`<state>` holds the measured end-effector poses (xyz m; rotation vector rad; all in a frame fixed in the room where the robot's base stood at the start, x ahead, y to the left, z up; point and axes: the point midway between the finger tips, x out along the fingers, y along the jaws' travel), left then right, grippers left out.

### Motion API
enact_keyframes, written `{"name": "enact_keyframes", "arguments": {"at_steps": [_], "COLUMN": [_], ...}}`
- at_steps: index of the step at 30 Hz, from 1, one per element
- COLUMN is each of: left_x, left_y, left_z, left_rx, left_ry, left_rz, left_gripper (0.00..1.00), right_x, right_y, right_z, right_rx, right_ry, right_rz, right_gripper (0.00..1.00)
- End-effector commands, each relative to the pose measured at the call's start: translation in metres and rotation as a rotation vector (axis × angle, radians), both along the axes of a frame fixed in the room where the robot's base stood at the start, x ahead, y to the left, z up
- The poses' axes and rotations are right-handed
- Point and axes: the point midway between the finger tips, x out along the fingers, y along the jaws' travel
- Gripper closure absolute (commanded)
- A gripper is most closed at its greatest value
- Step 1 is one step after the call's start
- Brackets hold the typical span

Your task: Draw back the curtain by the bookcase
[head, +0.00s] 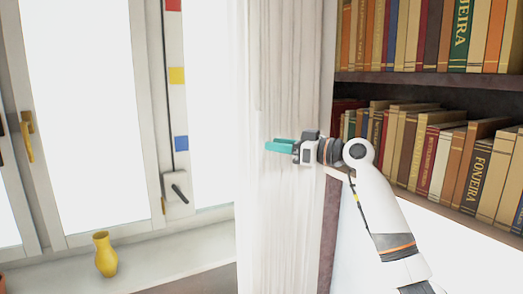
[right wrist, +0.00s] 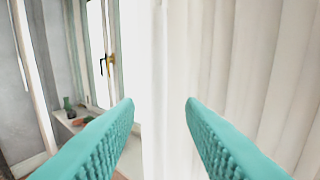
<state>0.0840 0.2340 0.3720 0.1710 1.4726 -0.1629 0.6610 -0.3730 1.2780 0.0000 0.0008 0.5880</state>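The white curtain (head: 290,215) hangs in long folds between the window and the bookcase (head: 425,82). Its left edge overlaps the bright window. My right gripper (head: 277,145) has teal fingers and is in front of the curtain, pointing left. In the right wrist view the fingers of the right gripper (right wrist: 160,102) are spread apart, with no cloth pinched between them. The curtain (right wrist: 240,60) fills the right side there, and its edge lies beyond the gap between the fingertips. Whether the fingers touch it I cannot tell. My left gripper is not in view.
A yellow vase (head: 105,256) stands on the window sill (head: 185,253). The window frame has a brass handle (head: 27,137). A grey crank box (head: 175,187) hangs below a cord with coloured blocks (head: 177,75). Rows of books fill the shelves at right, close to my right arm.

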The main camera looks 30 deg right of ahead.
Motion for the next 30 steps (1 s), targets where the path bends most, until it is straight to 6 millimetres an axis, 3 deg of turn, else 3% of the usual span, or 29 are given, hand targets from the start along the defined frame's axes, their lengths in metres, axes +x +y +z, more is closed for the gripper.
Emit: {"name": "enact_keyframes", "arguments": {"at_steps": [3,10,26,30], "left_x": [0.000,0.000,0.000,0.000], "left_y": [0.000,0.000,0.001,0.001], "left_z": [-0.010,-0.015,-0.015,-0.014], "left_rx": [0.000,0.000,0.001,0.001], "left_ry": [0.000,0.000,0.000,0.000], "left_rz": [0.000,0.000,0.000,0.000], "left_gripper": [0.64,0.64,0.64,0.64], "right_x": [-0.019,-0.035,-0.036,-0.027], "right_y": [-0.013,-0.024,-0.024,-0.026], "right_z": [-0.003,-0.001,0.000,-0.017], "right_rx": [-0.002,-0.001,0.000,0.011], "right_ry": [0.000,0.001,0.001,0.031], "right_rz": [-0.002,0.001,0.001,-0.016], "right_gripper": [0.64,0.64,0.64,0.64]}}
